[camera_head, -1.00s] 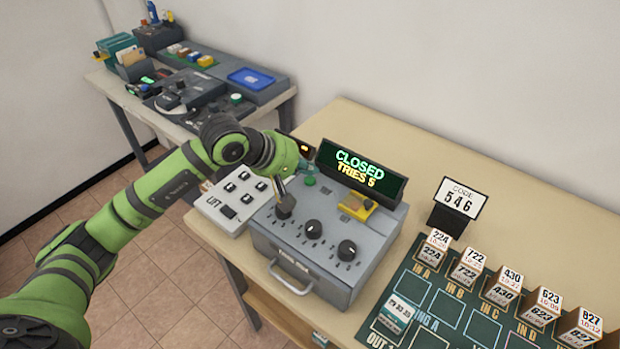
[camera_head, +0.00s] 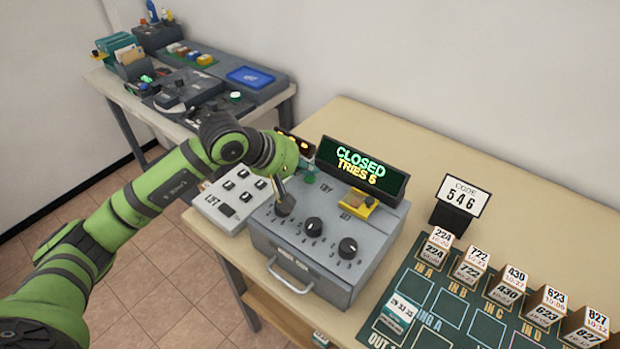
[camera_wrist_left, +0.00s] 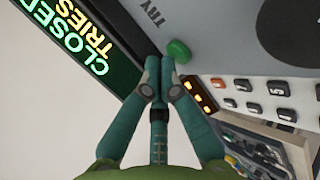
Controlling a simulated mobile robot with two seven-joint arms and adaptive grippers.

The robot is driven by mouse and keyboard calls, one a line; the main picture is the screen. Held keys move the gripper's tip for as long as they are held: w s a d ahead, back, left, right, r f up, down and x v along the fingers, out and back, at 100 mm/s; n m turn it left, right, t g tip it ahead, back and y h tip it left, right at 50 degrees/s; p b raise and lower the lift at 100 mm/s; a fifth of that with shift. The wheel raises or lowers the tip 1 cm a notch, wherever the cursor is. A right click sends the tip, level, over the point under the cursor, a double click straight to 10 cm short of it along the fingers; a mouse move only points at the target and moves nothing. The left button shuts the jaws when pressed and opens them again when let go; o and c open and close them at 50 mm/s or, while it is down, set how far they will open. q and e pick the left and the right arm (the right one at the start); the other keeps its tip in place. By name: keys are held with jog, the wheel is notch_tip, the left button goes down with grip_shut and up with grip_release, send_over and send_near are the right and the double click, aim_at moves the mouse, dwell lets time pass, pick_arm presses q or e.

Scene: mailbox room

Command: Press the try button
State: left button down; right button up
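The try button is a green round button (camera_head: 310,178) on the back left of a grey control box (camera_head: 300,272), near the printed word TRY. It also shows in the left wrist view (camera_wrist_left: 178,51). My left gripper (camera_wrist_left: 160,62) is shut and empty, with its teal fingertips together just beside the button. I cannot tell whether they touch it. In the head view the fingers are partly hidden behind my wrist. A display (camera_head: 360,170) behind the box reads CLOSED, TRIES 5. My right gripper is not in view.
The box carries several dark knobs (camera_head: 314,228) and a yellow device (camera_head: 358,203). A white keypad (camera_head: 232,202) stands left of it. A CODE 546 sign (camera_head: 461,196) and a green mat (camera_head: 415,290) with several labelled boxes lie right. The table's back is clear.

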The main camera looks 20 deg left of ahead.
aim_at(307, 178)
pick_arm(q)
jog(key=shift+f+b, duration=0.45)
jog(key=shift+b, duration=0.2)
dwell(0.7)
jog(key=shift+r, duration=0.85)
jog(key=shift+p, duration=0.3)
jog(key=shift+r+p, duration=1.1)
jog(key=shift+r, duration=1.45)
